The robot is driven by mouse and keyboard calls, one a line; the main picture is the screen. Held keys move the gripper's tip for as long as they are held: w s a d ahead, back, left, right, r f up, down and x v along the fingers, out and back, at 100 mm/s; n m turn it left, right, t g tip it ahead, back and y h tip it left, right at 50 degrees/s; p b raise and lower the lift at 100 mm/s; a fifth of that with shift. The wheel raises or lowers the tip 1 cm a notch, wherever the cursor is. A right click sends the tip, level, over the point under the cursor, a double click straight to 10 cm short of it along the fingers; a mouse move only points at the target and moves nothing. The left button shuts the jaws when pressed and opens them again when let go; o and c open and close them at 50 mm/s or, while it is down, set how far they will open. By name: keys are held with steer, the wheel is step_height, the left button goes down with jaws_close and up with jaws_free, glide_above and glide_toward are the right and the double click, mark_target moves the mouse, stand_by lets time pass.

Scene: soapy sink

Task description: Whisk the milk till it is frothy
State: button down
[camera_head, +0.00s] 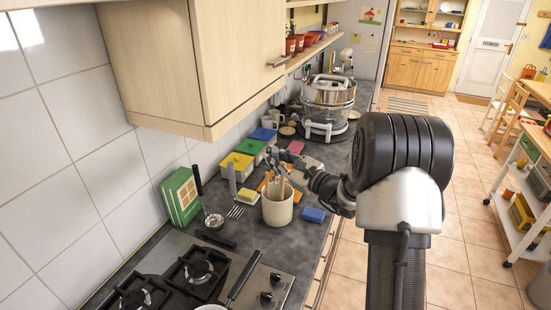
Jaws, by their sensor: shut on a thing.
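My gripper (274,160) is above the back rim of a cream utensil crock (278,209) on the dark counter. It is shut on a slim thing, seemingly a utensil standing in the crock. The thing's lower end is hidden, and I cannot tell if it is a whisk. Wooden handles (282,186) also stick up from the crock. A pan (211,307) is cut off by the bottom edge, with its dark handle (243,278) pointing up and right. Its contents are out of view, and I see no milk.
A gas hob (190,275) is at the front. A large glass-sided pot (327,100) stands behind. A wall cupboard (200,60) overhangs the counter.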

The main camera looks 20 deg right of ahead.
steer(key=s+d+r, duration=0.2)
steer(key=s+d, duration=0.9)
steer(key=shift+s+d, duration=0.2)
stand_by(0.9)
